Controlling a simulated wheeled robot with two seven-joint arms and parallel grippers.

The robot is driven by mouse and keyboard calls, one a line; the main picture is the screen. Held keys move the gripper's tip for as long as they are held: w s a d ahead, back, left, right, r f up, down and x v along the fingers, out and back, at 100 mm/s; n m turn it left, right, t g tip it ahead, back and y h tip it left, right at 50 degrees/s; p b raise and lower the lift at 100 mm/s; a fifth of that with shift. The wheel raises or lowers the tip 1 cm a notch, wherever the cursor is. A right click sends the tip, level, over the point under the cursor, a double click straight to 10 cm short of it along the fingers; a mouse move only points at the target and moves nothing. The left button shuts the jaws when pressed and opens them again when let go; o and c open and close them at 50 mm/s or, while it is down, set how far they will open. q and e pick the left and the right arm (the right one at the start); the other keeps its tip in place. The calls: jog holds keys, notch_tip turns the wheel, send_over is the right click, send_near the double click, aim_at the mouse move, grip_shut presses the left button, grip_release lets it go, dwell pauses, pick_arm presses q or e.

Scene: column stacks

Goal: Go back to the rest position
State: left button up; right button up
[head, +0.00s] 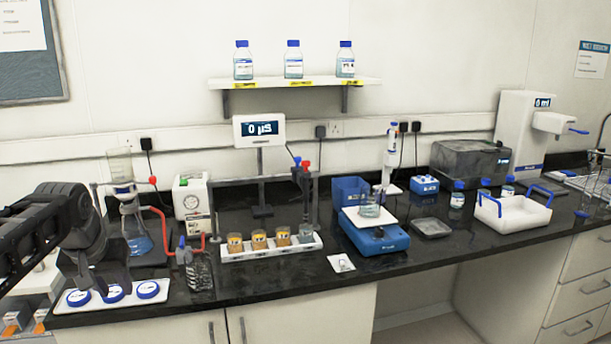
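My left gripper (98,282) hangs at the far left, pointing down, its dark arm coming in from the left edge. Its fingers look spread apart with nothing seen between them. It is in front of a white tray (62,308) holding three blue round caps (148,289) and hides part of it. I cannot tell how far above the tray the fingertips are. My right gripper is not in view.
A glass flask (137,240) with red tubing stands right behind the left gripper. A wire-like glass container (200,273), a white rack (270,250) of jars and a blue balance (372,238) stand to the right. The counter's front edge runs below them.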

pick_arm(q)
jog(key=w+d+f+m+t+h, duration=0.1)
jog(key=w+d+f+t, duration=0.2)
jog(key=w+d+f, duration=0.5)
jog(key=s+d+f+h, duration=0.1)
jog(key=d+f, duration=0.5)
jog(key=f, duration=0.4)
jog(key=s+d+f+h, duration=0.15)
jog(key=d+f, duration=0.35)
jog(key=f, duration=0.5)
jog(key=s+d+f+g+h, duration=0.1)
jog(key=s+d+f+g, duration=0.2)
jog(key=s+d+f, duration=0.8)
jog(key=s+d+f+g, duration=0.1)
jog(key=s+f, duration=0.2)
jog(key=s, duration=0.3)
jog(key=s+d+f+g, duration=0.1)
jog(key=s+d+f, duration=0.1)
jog(key=s, duration=0.5)
jog(key=s+d+f+g+h, duration=0.1)
jog(key=s+f+g, duration=0.1)
jog(key=s+f, duration=0.3)
jog(key=shift+s+d+m, duration=0.25)
jog(key=shift+s+m, duration=0.15)
jog(key=shift+s, duration=0.55)
